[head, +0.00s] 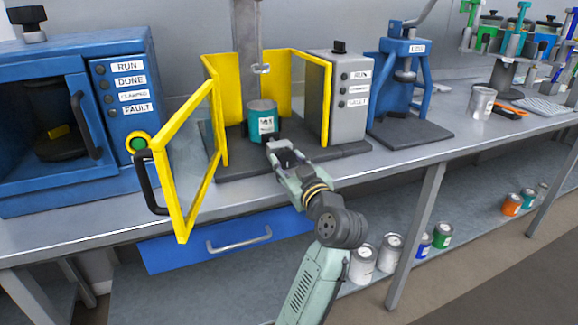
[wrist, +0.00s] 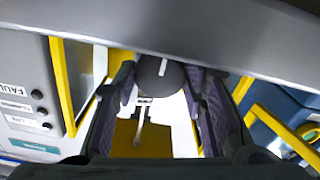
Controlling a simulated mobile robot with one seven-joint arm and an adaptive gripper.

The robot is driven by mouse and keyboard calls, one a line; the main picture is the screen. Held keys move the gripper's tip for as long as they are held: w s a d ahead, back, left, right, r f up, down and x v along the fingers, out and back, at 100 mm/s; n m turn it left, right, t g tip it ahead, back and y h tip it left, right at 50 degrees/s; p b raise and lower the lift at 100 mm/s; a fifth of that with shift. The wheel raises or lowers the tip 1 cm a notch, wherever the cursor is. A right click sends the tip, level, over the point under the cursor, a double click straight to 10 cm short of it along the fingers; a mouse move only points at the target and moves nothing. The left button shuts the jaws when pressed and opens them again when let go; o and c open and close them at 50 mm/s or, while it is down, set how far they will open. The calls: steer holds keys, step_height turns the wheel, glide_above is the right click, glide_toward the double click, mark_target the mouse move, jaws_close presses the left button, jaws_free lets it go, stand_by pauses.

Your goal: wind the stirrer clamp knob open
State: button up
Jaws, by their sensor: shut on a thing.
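The stirrer stands on the bench behind a yellow guard (head: 212,110); its guard door (head: 190,170) is swung open at the front left. A teal can (head: 263,118) sits upright on its dark base (head: 340,149), between dark clamp pieces. My gripper (head: 281,148) is low at the front of the can. In the wrist view my gripper (wrist: 162,95) has its fingers on either side of a dark round knob (wrist: 152,80) with a white line, and is shut on it. In the head view the knob is largely hidden by my gripper.
A grey control box (head: 330,97) with labels stands right of the guard. A blue machine (head: 60,110) is at left, and a blue press (head: 403,85) at right. A blue drawer (head: 225,240) is under the bench. Several cans stand on the lower shelf.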

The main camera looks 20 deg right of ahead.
steer(key=o, duration=1.2)
steer(key=shift+c, duration=0.2)
steer(key=s, duration=1.2)
steer(key=shift+d, duration=0.15)
